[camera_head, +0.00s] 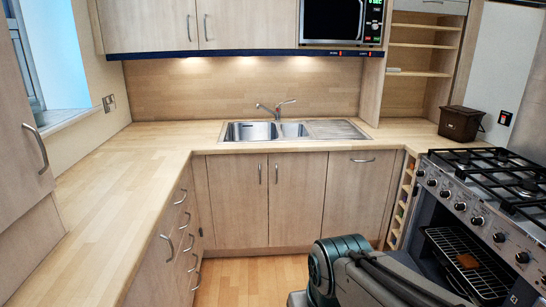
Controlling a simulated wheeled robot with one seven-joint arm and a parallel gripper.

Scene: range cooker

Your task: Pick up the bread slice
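A small brown bread slice (468,261) lies on the wire rack (482,277) inside the open oven of the range cooker (470,205), at the lower right. My arm shows at the bottom centre, with a teal joint and grey and dark links running toward the lower right. These links are close to the oven opening in the picture and cover part of the oven's lower left. The end of my arm is not visible, so I cannot see my gripper or its fingers. Nothing is seen touching the bread slice.
Black hob grates (500,172) and a row of knobs are above the oven opening. A narrow wine rack (402,202) stands left of the cooker. A dark brown box (460,123) sits on the counter behind. The sink (250,131) is at the back. Wooden floor (255,277) is clear left of my arm.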

